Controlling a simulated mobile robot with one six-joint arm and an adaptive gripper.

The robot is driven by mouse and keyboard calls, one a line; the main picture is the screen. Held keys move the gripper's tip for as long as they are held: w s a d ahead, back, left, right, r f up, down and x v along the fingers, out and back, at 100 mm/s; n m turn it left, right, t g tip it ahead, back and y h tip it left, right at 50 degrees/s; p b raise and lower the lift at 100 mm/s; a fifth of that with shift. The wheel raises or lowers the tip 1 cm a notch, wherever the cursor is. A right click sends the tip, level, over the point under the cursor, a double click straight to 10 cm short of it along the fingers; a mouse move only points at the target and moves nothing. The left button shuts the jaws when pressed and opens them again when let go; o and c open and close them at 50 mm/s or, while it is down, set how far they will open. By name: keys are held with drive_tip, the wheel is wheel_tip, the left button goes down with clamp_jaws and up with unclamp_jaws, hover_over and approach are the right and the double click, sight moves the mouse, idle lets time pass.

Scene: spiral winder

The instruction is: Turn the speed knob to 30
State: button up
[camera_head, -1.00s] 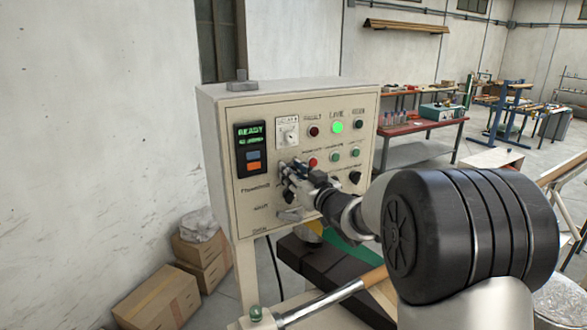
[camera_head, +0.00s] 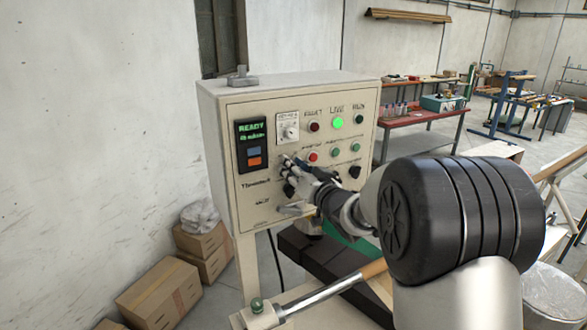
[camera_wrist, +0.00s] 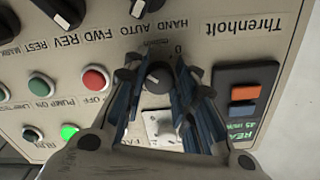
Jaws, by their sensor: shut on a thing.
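The speed knob (camera_wrist: 158,75) is a small round black knob on the control panel, seen upside down in the wrist view. A "0" mark is printed beside it; the rest of its scale is mostly covered by the fingers, and I cannot read its setting. My gripper (camera_wrist: 157,82) has its blue-grey fingers on both sides of the knob and is shut on it. In the head view my gripper (camera_head: 288,174) is at the panel below the white dial plate (camera_head: 288,128), and hides the knob.
The cream control panel (camera_head: 225,205) carries a READY display (camera_head: 251,145), a lit green lamp (camera_head: 337,123), a red button (camera_head: 313,156) and several black selector knobs close to my gripper. Cardboard boxes (camera_head: 160,295) stand on the floor at left.

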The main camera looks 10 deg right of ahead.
drive_tip(key=o, duration=1.1)
drive_tip(key=shift+c, duration=0.2)
drive_tip(key=shift+s, duration=0.1)
drive_tip(key=v, duration=1.2)
